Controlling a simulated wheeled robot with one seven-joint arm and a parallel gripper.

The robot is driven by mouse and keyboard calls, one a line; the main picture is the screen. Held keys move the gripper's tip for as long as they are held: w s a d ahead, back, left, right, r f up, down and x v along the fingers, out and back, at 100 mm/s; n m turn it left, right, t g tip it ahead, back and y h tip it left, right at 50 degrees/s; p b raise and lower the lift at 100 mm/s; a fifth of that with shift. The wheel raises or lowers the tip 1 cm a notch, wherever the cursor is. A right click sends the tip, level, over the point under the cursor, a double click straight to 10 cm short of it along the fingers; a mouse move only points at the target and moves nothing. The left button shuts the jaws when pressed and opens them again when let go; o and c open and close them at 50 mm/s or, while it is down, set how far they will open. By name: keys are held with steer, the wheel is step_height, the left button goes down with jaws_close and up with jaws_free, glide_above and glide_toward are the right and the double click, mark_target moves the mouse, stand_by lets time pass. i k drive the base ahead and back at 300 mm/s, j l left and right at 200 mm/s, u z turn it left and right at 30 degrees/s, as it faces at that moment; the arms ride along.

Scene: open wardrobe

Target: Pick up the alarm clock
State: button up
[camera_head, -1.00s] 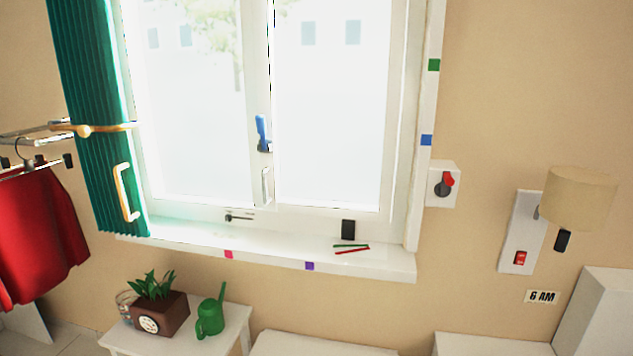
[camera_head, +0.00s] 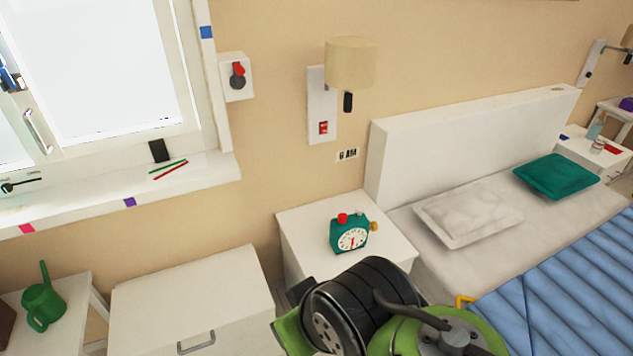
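The alarm clock (camera_head: 349,234) is teal with a white dial, red parts on top and a yellowish knob on its right side. It stands upright on the white bedside table (camera_head: 298,222) to the left of the bed. A green and black part of my arm shows at the bottom centre, in front of the table. It hides the table's lower front, but the clock is clear of it. My gripper's fingers do not show.
The bed with a white headboard (camera_head: 465,125) and blue cover (camera_head: 565,270) fills the right. A white cabinet (camera_head: 195,295) stands left of the bedside table. A wall lamp (camera_head: 350,65) hangs above. A green watering can (camera_head: 42,300) is at lower left.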

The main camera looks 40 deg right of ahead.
mark_target(342, 235)
steer(key=z, duration=1.3)
